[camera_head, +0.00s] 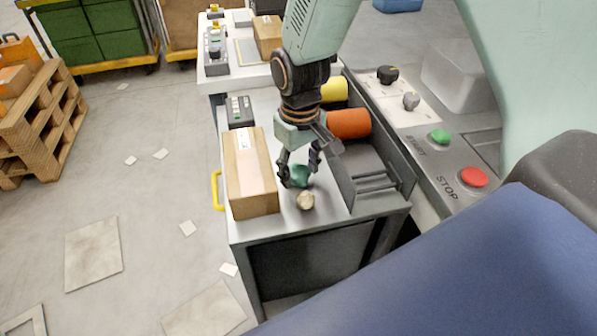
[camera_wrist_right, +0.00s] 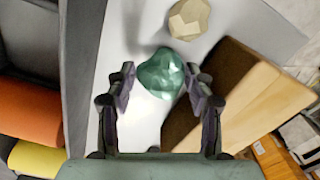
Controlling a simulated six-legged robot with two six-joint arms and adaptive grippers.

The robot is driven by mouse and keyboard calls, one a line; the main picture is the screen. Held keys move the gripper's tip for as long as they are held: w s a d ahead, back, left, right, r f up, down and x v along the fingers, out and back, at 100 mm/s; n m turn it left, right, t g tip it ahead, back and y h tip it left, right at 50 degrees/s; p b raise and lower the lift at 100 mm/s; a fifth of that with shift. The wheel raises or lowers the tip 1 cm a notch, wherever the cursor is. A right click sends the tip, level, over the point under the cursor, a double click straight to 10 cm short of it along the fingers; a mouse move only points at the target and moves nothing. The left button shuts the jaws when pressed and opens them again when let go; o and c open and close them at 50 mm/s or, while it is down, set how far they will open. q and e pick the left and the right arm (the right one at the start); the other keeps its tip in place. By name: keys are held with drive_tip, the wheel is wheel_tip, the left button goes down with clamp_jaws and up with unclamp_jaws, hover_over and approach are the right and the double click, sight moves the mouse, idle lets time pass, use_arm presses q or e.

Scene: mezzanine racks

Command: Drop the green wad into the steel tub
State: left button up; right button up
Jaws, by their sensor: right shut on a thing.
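The green wad (camera_head: 301,178) is a crumpled dark green lump over the front part of the grey-white table. It also shows in the right wrist view (camera_wrist_right: 161,74). My right gripper (camera_head: 299,175) points down with its fingers on either side of the wad, shut on it. I cannot tell whether the wad still touches the tabletop. A beige crumpled lump (camera_head: 306,200) lies just in front of it. A grey metal open-topped bin (camera_head: 372,186) stands right of the gripper; I cannot tell whether it is the steel tub. My left gripper is not in view.
A cardboard box (camera_head: 250,180) stands close left of the gripper. An orange roll (camera_head: 349,124) and a yellow roll (camera_head: 335,90) lie in the grey bin. A panel with START and STOP buttons (camera_head: 474,177) is on the right. A wooden pallet (camera_head: 38,120) stands far left.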

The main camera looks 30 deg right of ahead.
drive_tip(key=shift+s+d+f, duration=0.1)
drive_tip(key=shift+f, duration=0.5)
drive_tip(key=shift+d+f, duration=0.15)
drive_tip(key=shift+d, duration=0.2)
drive_tip(key=shift+a, duration=0.15)
drive_tip(key=o, duration=0.6)
drive_tip(key=shift+a, duration=0.15)
drive_tip(key=shift+o, duration=1)
drive_tip(key=shift+d, duration=0.25)
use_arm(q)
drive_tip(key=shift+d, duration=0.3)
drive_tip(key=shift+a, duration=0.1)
use_arm(e)
drive_tip(key=shift+a, duration=0.15)
